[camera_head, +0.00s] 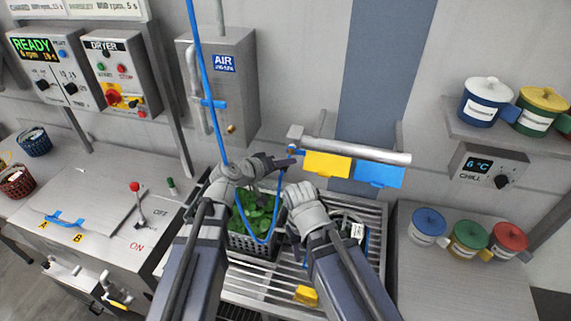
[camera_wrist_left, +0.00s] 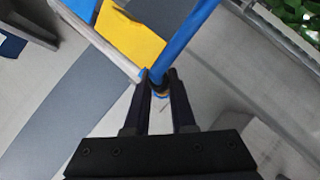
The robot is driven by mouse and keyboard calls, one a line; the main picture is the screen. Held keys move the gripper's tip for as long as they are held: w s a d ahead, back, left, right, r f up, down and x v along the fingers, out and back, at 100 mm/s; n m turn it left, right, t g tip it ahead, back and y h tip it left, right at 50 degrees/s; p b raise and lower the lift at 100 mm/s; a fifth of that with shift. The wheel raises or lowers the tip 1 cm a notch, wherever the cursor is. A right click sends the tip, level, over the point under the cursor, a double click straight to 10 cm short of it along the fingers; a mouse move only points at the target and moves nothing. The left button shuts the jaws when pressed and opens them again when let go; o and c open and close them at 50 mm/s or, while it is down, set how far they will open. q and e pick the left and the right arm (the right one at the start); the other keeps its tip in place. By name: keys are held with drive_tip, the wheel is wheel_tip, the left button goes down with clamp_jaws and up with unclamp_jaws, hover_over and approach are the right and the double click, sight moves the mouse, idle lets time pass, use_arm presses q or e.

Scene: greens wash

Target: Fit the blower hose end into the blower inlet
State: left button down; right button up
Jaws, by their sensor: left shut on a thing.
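The blue blower hose (camera_head: 200,75) hangs from above, passes behind my left wrist, loops down over the greens and rises to my left gripper (camera_head: 288,160). A metal bar (camera_head: 370,151), apparently the blower, is on the wall just right of the gripper. A small blue fitting (camera_head: 294,150), possibly the inlet, shows at its left end. I cannot tell whether the hose end touches it. My right wrist is below the bar; its fingers are hidden.
Yellow (camera_head: 326,165) and blue (camera_head: 380,174) panels hang on the bar. A basket of greens (camera_head: 254,243) stands on the slatted rack under my arms. The grey AIR box (camera_head: 236,100) is left of the bar. Lidded pots (camera_head: 428,224) stand at right.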

use_arm(q)
drive_tip(key=shift+w+d, duration=0.2)
drive_tip(key=shift+w, duration=0.5)
drive_tip(key=shift+w+d, duration=0.15)
drive_tip(key=shift+w, duration=0.5)
drive_tip(key=c, duration=0.7)
unclamp_jaws()
drive_tip(key=shift+p+v, duration=1.7)
drive_tip(key=shift+v, duration=2.2)
drive_tip(key=shift+f, duration=0.1)
